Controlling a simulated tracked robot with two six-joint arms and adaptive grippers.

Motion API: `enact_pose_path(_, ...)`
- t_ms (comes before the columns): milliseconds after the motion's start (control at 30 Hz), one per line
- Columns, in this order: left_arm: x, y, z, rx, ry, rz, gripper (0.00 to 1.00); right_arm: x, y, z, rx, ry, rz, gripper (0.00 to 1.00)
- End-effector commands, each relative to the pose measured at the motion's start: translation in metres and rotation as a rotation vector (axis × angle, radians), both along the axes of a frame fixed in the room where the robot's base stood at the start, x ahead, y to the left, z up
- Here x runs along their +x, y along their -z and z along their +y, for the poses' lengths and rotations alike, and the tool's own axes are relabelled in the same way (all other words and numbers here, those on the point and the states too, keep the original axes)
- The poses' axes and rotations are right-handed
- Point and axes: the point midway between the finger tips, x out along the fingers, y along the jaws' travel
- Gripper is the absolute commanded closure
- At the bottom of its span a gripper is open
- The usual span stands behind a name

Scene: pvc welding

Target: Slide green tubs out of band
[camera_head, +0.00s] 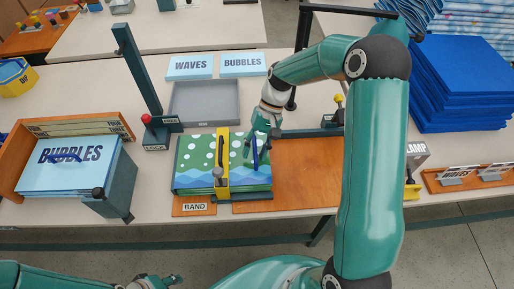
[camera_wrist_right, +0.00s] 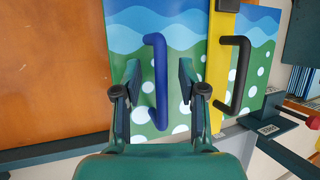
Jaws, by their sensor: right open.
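A green-and-blue panel with white dots and waves (camera_head: 196,150), apparently the green tubs, lies flat on the wooden BAND station. My right gripper (camera_head: 256,148) is above the panel's right part. In its wrist view the open fingers (camera_wrist_right: 158,82) stand on either side of the blue handle; contact cannot be told. My left gripper (camera_head: 158,282) shows only partly at the bottom edge.
Bare wooden board (camera_head: 305,175) lies right of the panel. A grey tray (camera_head: 205,103) is behind it. A BUBBLES box (camera_head: 70,165) in a wooden holder stands left, near a dark post (camera_head: 138,75). A clamp (camera_head: 414,160) stands right. Blue sheets (camera_head: 465,85) are stacked far right.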

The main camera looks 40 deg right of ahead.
Motion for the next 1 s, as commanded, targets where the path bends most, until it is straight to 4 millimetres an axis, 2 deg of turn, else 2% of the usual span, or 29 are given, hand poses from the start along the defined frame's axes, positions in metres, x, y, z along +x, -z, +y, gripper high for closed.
enact_pose_path(233, 0.0000, 0.0000, 0.0000, 0.000, 0.000, 0.000, 0.60, 0.0001, 0.0003, 0.0002, 0.000, 0.000, 0.000, 0.59)
enact_pose_path(400, 0.0000, 0.0000, 0.0000, 0.000, 0.000, 0.000, 0.60, 0.0001, 0.0002, 0.0001, 0.000, 0.000, 0.000, 0.87)
enact_pose_path(500, 0.0000, 0.0000, 0.0000, 0.000, 0.000, 0.000, 0.60, 0.0000, 0.0002, -0.0001, 0.000, 0.000, 0.000, 1.00)
enact_pose_path(1000, 0.0000, -0.0002, 0.0000, 0.000, 0.000, 0.000, 0.60, -0.0003, 0.0003, -0.0024, -0.002, 0.001, 0.000, 1.00)
